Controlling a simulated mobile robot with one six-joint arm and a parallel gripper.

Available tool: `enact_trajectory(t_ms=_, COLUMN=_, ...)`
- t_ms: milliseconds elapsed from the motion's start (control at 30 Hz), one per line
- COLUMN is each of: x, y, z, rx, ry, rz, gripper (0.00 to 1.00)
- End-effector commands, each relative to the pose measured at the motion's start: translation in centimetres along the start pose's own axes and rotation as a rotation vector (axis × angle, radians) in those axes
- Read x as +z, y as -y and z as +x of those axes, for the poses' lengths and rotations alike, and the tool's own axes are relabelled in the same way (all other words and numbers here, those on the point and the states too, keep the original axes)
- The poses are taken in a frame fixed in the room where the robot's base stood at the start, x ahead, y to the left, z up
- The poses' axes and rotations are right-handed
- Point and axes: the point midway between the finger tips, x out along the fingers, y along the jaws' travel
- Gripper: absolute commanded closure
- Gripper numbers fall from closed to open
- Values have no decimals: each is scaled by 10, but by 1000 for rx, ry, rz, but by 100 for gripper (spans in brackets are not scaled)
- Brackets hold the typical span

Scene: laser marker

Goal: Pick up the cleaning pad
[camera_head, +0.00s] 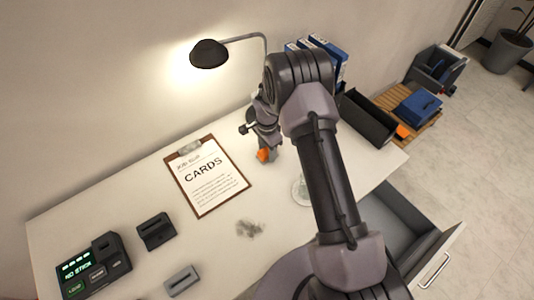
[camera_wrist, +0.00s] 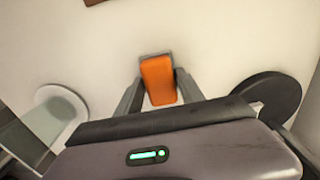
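The cleaning pad looks like a small orange block with a grey edge. In the wrist view the pad (camera_wrist: 158,82) lies between the two fingers of my gripper (camera_wrist: 160,88), close to both. I cannot tell whether the fingers press on it. I cannot tell whether the pad touches the desk.
A clipboard (camera_head: 206,176) marked CARDS lies left of my gripper. A clear round dish (camera_head: 301,191) stands beside my arm. A lamp (camera_head: 209,54), black bin (camera_head: 368,118) and open drawer (camera_head: 395,226) are around.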

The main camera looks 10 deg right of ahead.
Motion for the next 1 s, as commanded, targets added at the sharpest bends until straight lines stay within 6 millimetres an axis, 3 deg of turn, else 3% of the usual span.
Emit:
enact_trajectory(t_ms=100, x=0, y=0, z=0, rx=0, ry=0, rz=0, gripper=95)
enact_trajectory(t_ms=267, x=0, y=0, z=-1, rx=0, ry=0, rz=0, gripper=95)
enact_trajectory(t_ms=367, x=0, y=1, z=-16, rx=-3, ry=-1, rz=0, gripper=95)
enact_trajectory(t_ms=600, x=0, y=1, z=-80, rx=-3, ry=-1, rz=0, gripper=95)
enact_trajectory(t_ms=700, x=0, y=0, z=-95, rx=-2, ry=-1, rz=-1, gripper=95)
enact_trajectory(t_ms=1000, x=0, y=0, z=-100, rx=0, ry=0, rz=0, gripper=95)
